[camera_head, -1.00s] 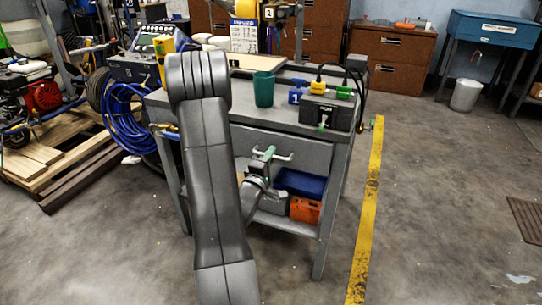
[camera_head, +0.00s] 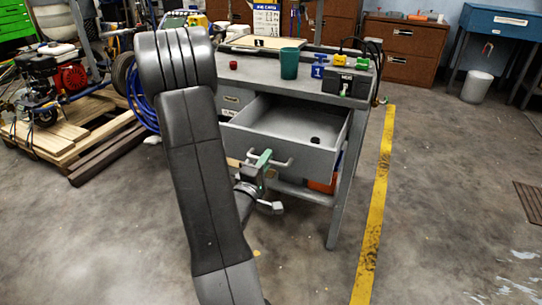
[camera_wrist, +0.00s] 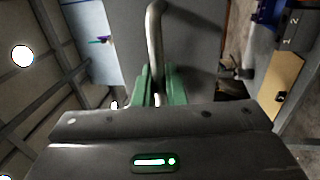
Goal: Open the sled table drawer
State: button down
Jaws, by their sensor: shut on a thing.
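The grey drawer (camera_head: 284,143) of the sled table (camera_head: 318,88) is pulled well out in the head view. A small dark round item (camera_head: 314,140) lies inside it. My gripper (camera_head: 260,163) is shut on the drawer's bar handle (camera_head: 280,161) at its left part. In the wrist view, the green fingers (camera_wrist: 157,88) close around the pale curved handle (camera_wrist: 154,40) in front of the drawer face (camera_wrist: 190,42). My arm hides the left side of the table and part of the drawer's left edge.
On the tabletop stand a green cup (camera_head: 289,63), a small red item (camera_head: 233,64), a blue numbered block (camera_head: 319,66) and a dark box (camera_head: 347,83). An orange case (camera_head: 322,185) is on the lower shelf.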

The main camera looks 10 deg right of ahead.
jog(key=shift+r+v, duration=0.1)
jog(key=shift+v, duration=0.55)
jog(key=shift+r+v, duration=0.15)
jog(key=shift+v, duration=0.5)
jog(key=c, duration=1.9)
grip_release()
jog(key=v, duration=1.4)
jog(key=shift+w, duration=0.1)
jog(key=shift+x, duration=6.95)
